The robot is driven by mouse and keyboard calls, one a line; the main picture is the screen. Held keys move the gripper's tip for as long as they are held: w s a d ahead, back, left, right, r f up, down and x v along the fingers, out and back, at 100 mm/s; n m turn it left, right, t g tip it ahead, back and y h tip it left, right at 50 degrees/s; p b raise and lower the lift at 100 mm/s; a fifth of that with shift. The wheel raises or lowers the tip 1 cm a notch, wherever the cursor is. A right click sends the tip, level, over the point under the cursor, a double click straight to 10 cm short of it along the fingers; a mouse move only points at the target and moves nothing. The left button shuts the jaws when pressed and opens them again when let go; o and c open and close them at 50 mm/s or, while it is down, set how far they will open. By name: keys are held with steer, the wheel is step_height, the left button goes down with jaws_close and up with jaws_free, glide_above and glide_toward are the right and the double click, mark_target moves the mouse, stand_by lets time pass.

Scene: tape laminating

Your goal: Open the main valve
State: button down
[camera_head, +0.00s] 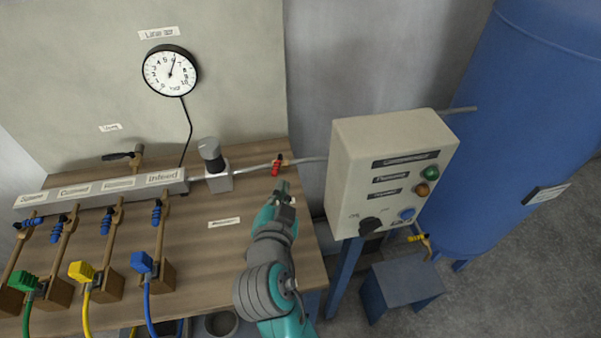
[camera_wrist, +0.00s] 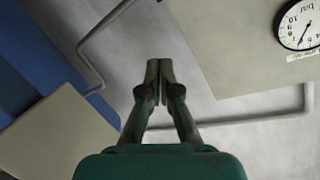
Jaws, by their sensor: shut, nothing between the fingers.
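A small valve with a red handle (camera_head: 276,168) sits on the grey pipe at the back right of the wooden table. Its handle lies across the pipe line. A second valve, with a yellow handle (camera_head: 416,238), is low by the blue tank. No label I can read marks either as the main valve. My gripper (camera_head: 283,188) is just in front of and below the red-handled valve in the head view, apparently apart from it. In the wrist view my gripper (camera_wrist: 159,66) is shut and empty, its fingertips together against a grey wall. Neither valve is discernible in the wrist view.
A control box (camera_head: 385,170) with buttons and a knob stands right of my arm, before the blue tank (camera_head: 530,120). A round gauge (camera_head: 170,71) hangs on the back panel. A manifold (camera_head: 105,190) with several blue-handled valves and hoses fills the table's left.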

glide_above(276, 168)
steer(key=s+d, duration=0.2)
steer(key=d, duration=0.2)
steer(key=f, duration=0.2)
steer(key=shift+m, duration=0.4)
steer(key=shift+a+f, duration=1.45)
